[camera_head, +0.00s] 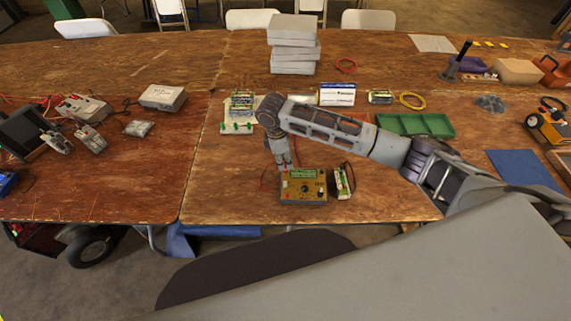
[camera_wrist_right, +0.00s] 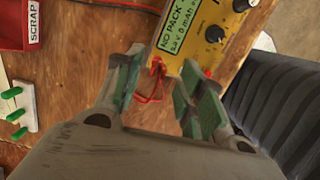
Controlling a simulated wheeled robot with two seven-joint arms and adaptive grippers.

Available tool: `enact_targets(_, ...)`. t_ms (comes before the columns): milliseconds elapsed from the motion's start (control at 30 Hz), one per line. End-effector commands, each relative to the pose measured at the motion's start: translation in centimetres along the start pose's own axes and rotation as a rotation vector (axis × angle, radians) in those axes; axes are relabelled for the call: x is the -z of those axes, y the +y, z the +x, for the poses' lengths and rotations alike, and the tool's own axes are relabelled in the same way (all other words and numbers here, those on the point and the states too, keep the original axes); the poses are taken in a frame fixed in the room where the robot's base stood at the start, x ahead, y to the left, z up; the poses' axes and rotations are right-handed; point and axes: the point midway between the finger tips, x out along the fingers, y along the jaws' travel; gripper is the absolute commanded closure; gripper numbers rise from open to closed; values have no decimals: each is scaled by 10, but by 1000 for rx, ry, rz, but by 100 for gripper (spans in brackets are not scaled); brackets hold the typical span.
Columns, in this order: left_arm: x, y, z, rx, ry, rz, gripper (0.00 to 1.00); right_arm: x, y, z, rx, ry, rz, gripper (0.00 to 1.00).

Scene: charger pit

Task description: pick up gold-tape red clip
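My right gripper (camera_head: 286,162) points down just behind the yellow charger (camera_head: 303,186). In the right wrist view my right gripper (camera_wrist_right: 155,92) is open, its green-padded fingers apart. A small red clip (camera_wrist_right: 157,68) with thin red leads shows between and slightly beyond the fingertips, beside the charger (camera_wrist_right: 205,40). I cannot make out gold tape on it, and the fingers do not visibly grip it. The charger screen reads "NO PACK". In the head view the clip is too small to tell. My left gripper is not in view.
A battery pack (camera_head: 342,181) stands right of the charger. A green tray (camera_head: 415,124), a white-blue box (camera_head: 337,94) and stacked grey blocks (camera_head: 292,45) lie further back. A red SCRAP bin (camera_wrist_right: 22,22) and a green-pegged white strip (camera_wrist_right: 16,112) are left of the gripper.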

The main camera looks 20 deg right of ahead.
Motion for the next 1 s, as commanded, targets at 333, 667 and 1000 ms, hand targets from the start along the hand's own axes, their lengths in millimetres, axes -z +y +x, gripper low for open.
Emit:
enact_targets(333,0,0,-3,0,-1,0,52,2,2,33,0,-2,-1,61)
enact_targets(667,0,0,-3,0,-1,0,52,2,2,35,-1,-1,-1,61)
enact_targets(1000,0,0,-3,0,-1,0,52,2,2,35,-1,-1,-1,81)
